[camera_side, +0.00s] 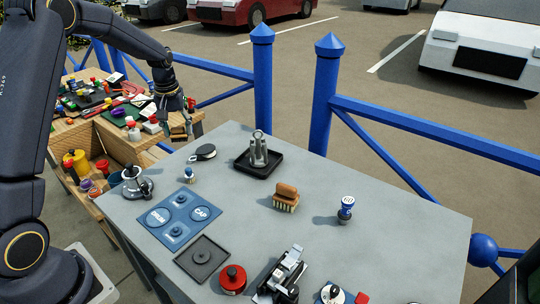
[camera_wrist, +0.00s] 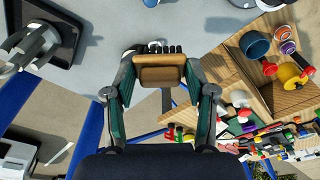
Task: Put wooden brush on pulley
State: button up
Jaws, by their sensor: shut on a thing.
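My gripper (camera_side: 180,122) is shut on a wooden brush (camera_wrist: 160,73), a brown block with dark bristles. The same brush shows small and partly covered by the fingers in the side view (camera_side: 180,134). It is held in the air near the back left edge of the grey table. The dark round thing with a pale rim (camera_side: 203,152), which looks like the pulley, lies on the table to the right of and below my gripper in the side view. A second brown brush with tan bristles (camera_side: 286,198) stands at mid-table.
A black tray with metal parts (camera_side: 259,161), a silver winch (camera_side: 137,184), a blue mat (camera_side: 176,218) and a small blue-topped item (camera_side: 189,175) are on the table (camera_side: 330,170). A cluttered wooden bench (camera_side: 100,130) is at left. Blue railings (camera_side: 262,90) stand behind.

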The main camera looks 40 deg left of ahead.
jog(key=w+a+f, duration=0.1)
jog(key=w+f, duration=0.1)
jog(key=w+a+f, duration=0.1)
jog(key=w+f, duration=0.4)
jog(key=shift+w+a+f, duration=0.15)
jog(key=shift+w+a, duration=0.05)
jog(key=shift+a, duration=0.2)
jog(key=shift+f, duration=1.5)
jog(key=shift+f, duration=0.2)
jog(key=o, duration=1.1)
jog(key=shift+o, duration=0.2)
jog(key=shift+r, duration=0.15)
